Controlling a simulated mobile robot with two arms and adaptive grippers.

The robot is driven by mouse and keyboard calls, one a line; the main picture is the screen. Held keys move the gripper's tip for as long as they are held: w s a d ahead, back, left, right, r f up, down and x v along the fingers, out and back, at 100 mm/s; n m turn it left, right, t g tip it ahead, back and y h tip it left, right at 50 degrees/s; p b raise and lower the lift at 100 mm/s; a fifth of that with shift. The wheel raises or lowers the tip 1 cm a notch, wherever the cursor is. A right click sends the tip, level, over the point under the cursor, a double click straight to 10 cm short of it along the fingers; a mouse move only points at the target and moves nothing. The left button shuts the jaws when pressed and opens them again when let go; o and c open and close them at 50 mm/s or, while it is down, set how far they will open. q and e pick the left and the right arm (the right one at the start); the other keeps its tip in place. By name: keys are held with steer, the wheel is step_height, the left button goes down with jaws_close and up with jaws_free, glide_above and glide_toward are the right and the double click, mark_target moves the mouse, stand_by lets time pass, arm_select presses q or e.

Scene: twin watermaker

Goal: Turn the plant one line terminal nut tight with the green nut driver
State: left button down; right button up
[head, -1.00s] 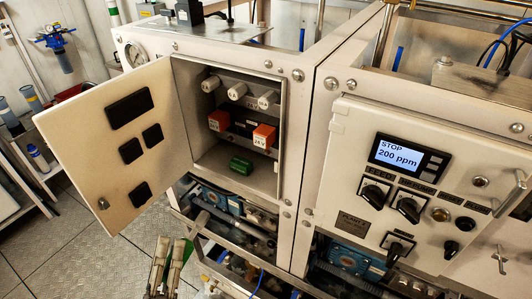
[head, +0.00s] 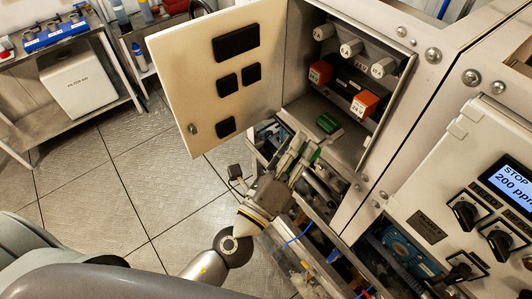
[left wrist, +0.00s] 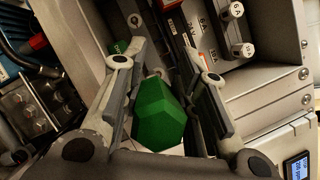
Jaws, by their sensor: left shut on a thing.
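My left gripper (head: 303,147) is shut on a green nut driver, just at the open front of the left cabinet. In the left wrist view the driver's faceted green handle (left wrist: 160,115) sits between the two fingers (left wrist: 164,65). A green block (head: 328,123) lies on the cabinet floor, just beyond the fingertips in the head view. Inside the cabinet are grey round caps (head: 350,47) in a row and orange blocks (head: 365,103) below. I cannot make out the line terminal nut. My right gripper is not in view.
The cabinet door (head: 215,75) stands open to the left of my left arm. The right cabinet's panel with a lit display (head: 510,185) is closed. Pipes and blue pumps (head: 402,250) lie below. The tiled floor (head: 120,180) at left is clear.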

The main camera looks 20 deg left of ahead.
arm_select(q)
steer(key=shift+s+d+r, duration=0.15)
steer(key=shift+d+r, duration=0.05)
steer(key=shift+r, duration=0.2)
steer(key=shift+d+r, duration=0.2)
steer(key=shift+d, duration=0.05)
steer(key=shift+w+d, duration=0.15)
steer(key=shift+w, duration=0.2)
steer(key=shift+w+d+p, duration=0.2)
steer(key=shift+w+p, duration=0.15)
steer(key=shift+w+d, duration=0.2)
steer(key=shift+w+d+f, duration=0.1)
steer(key=shift+w+d, duration=0.3)
steer(key=shift+w, duration=0.15)
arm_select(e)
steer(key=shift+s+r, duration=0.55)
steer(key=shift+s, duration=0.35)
